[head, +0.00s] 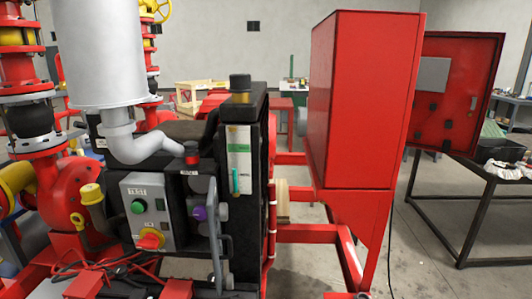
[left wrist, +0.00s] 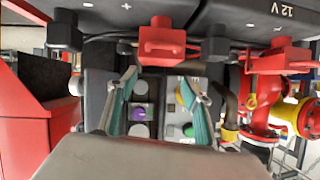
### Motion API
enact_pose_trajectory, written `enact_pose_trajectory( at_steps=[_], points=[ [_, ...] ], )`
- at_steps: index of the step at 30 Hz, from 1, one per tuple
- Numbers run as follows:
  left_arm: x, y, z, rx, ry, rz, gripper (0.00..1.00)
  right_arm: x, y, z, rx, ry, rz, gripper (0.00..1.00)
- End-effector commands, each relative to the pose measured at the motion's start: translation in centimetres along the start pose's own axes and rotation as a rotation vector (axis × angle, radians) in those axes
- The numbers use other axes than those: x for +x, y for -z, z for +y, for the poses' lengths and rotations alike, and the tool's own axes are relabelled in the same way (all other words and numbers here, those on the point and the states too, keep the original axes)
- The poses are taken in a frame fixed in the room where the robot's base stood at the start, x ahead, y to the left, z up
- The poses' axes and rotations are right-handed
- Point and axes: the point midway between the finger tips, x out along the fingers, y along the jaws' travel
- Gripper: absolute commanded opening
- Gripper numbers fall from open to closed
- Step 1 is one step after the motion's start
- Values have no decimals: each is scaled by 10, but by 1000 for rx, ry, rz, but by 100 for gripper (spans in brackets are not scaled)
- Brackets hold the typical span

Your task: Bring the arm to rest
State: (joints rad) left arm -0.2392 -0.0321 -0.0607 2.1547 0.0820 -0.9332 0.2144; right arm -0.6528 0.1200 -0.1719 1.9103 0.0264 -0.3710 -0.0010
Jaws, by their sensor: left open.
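My left gripper (left wrist: 157,103) shows in the left wrist view, with its two teal-padded fingers spread apart and nothing held between them. I cannot tell how far the fingers are from the panel. In the head view the purple knob (head: 198,213) and the green button (head: 138,206) sit on the black engine unit. I cannot make out either gripper clearly in the head view. My right gripper is not in view.
A tall red cabinet (head: 360,100) stands right of the engine, with an open red door (head: 455,95) beyond it. A grey exhaust silencer (head: 100,50) rises at left near red pipework (head: 65,185). A dark table (head: 480,180) stands at right. Battery clamps (left wrist: 162,42) are close in the wrist view.

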Motion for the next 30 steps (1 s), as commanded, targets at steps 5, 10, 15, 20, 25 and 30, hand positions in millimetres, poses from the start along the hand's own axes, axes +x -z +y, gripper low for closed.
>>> enact_pose_trajectory(
  at_steps=[5,10,15,20,25,30],
  points=[
    [-53,-66,-26,283,51,-215,50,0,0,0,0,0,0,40],
    [-91,-99,-47,455,77,-348,50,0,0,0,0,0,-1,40],
    [-126,-121,-64,590,91,-457,50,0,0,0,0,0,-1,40],
    [-157,-136,-80,705,101,-549,50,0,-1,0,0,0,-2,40],
    [-143,-151,-63,677,57,-518,50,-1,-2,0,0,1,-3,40],
    [-127,-167,-40,623,4,-467,50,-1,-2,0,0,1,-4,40]
  ],
)
